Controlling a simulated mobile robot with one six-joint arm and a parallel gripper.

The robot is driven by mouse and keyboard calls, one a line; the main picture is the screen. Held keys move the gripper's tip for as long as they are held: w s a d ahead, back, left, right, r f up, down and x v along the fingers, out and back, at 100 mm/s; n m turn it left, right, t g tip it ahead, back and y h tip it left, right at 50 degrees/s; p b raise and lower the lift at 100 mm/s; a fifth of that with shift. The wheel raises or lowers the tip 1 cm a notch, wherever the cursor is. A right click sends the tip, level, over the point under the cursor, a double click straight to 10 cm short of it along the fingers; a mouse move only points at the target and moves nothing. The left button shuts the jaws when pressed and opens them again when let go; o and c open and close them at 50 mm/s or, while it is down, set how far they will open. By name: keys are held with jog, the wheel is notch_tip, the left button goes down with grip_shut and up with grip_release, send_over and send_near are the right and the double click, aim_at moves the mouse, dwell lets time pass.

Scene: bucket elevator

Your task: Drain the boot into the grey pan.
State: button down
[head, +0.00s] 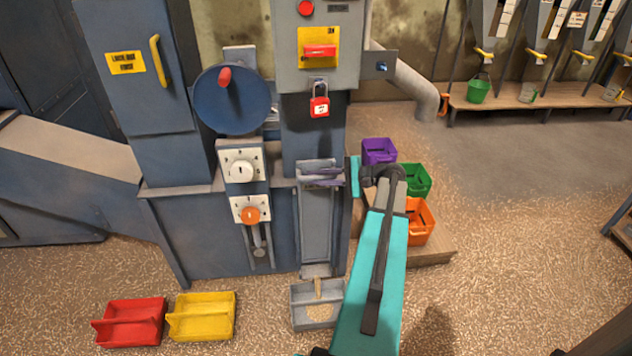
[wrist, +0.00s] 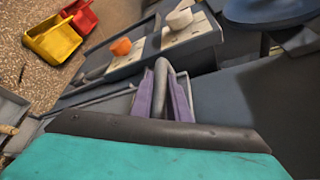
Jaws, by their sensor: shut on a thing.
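The grey pan (head: 298,303) stands on the floor at the foot of the boot (head: 220,240), a dark blue-grey housing. Tan grain lies in the pan. A narrow tan stream (head: 318,289) runs from the boot's low outlet (head: 316,270) down into it. My gripper (head: 326,180) is at the top of the upright channel on the boot's front. In the wrist view its purple fingers (wrist: 163,98) are shut on a grey bar handle (wrist: 164,72). The handle's lower part is hidden between the fingers. My turquoise arm covers the area right of the channel.
Red (head: 130,322) and yellow (head: 203,316) bins stand on the floor at left. Purple (head: 379,150), green (head: 416,180) and orange (head: 419,222) bins stand behind my arm. A white dial (head: 241,168), orange knob (head: 250,215) and blue wheel (head: 232,98) are left of the channel. A red padlock (head: 319,106) hangs above.

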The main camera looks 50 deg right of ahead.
jog(key=shift+r, duration=0.25)
jog(key=c, duration=1.7)
grip_release()
jog(key=shift+f, duration=0.1)
jog(key=shift+s+d, duration=0.1)
jog(key=v, duration=1.3)
jog(key=shift+s+d, duration=0.2)
jog(key=shift+d, duration=0.05)
